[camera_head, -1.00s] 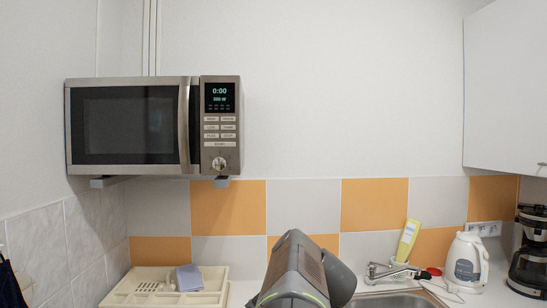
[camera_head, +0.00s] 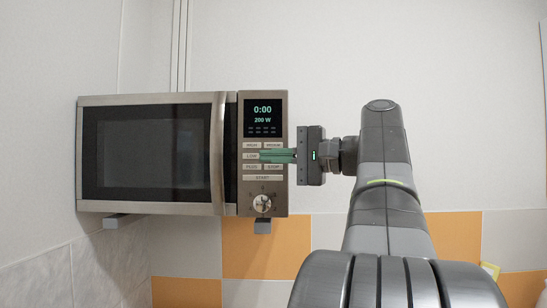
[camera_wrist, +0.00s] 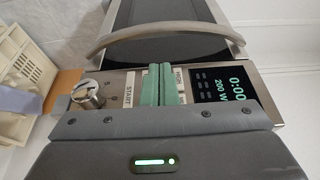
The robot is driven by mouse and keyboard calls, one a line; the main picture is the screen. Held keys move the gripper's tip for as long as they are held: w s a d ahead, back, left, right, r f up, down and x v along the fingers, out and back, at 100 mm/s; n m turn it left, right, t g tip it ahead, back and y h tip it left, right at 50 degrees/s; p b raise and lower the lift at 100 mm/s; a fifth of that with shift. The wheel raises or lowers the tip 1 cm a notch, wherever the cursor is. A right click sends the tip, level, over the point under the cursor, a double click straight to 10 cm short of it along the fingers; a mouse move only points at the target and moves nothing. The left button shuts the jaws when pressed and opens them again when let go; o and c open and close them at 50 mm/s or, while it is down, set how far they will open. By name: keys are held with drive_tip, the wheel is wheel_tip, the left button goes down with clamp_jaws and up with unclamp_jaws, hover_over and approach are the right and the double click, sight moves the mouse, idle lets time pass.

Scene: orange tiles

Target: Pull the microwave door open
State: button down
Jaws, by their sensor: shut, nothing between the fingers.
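The microwave (camera_head: 264,190) is a steel box mounted on the wall, with a dark door window (camera_head: 140,155). Its upright, curved handle (camera_head: 217,155) is on the door's right side, left of the control panel. A dark strip shows between handle and panel; I cannot tell whether the door is slightly ajar. My gripper (camera_head: 264,155) is shut and empty, its green fingers in front of the panel buttons, right of the handle and apart from it. In the wrist view the gripper (camera_wrist: 159,70) points towards the handle (camera_wrist: 155,35), which arches across beyond the fingertips.
The round knob (camera_head: 262,204) is below the fingers and the lit display (camera_head: 262,118) above them. A bracket (camera_head: 122,220) supports the microwave from below. A cream rack (camera_wrist: 25,65) shows at the left of the wrist view.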

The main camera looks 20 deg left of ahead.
sight(235, 156)
drive_tip(key=a, duration=0.3)
drive_tip(key=a+p, duration=0.1)
drive_tip(key=a, duration=0.1)
drive_tip(key=w+a, duration=0.1)
drive_tip(key=a, duration=0.2)
drive_tip(key=shift+a+p, duration=0.3)
